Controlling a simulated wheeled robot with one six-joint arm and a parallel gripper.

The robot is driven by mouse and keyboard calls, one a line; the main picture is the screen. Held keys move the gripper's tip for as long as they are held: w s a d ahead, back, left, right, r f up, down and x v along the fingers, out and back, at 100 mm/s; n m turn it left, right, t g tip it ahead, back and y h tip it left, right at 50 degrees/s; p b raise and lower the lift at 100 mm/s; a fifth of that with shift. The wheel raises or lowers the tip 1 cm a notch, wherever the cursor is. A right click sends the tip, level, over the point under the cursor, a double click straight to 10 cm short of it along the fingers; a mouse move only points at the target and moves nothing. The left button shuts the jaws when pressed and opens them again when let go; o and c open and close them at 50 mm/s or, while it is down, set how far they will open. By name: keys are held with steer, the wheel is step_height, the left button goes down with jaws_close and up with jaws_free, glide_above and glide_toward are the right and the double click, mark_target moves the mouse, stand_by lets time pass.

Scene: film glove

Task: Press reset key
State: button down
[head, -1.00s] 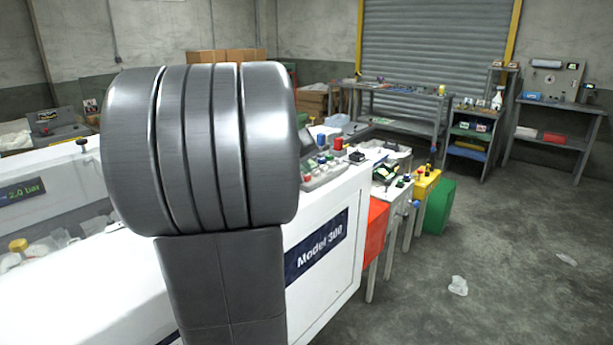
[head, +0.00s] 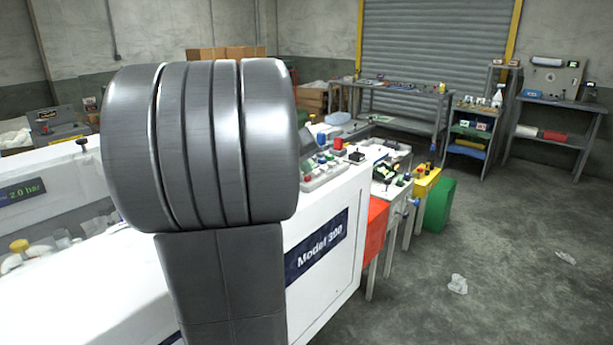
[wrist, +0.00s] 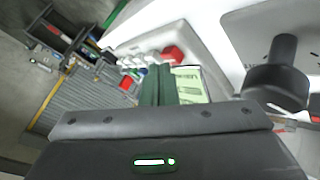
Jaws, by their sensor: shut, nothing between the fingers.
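A control panel (head: 326,172) with several red, blue, green and white keys sits on the end of the white machine, partly hidden by my arm in the head view. In the wrist view a red button (wrist: 172,54) stands close beyond the fingers, with several white keys (wrist: 133,66) to its left. No label reading reset can be made out. My gripper (wrist: 158,85) is shut and empty, its dark green fingers pointing toward the panel's keys. Whether they touch a key cannot be told. My arm hides the gripper in the head view.
A small green-lit screen (wrist: 190,85) is right beside the fingers. A black knob (wrist: 280,70) stands at the right of the wrist view. The white machine (head: 320,275) fills the near left. Open floor (head: 500,270) lies at right.

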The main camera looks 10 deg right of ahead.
steer(key=shift+r+p, duration=1.8)
steer(key=shift+r, duration=0.85)
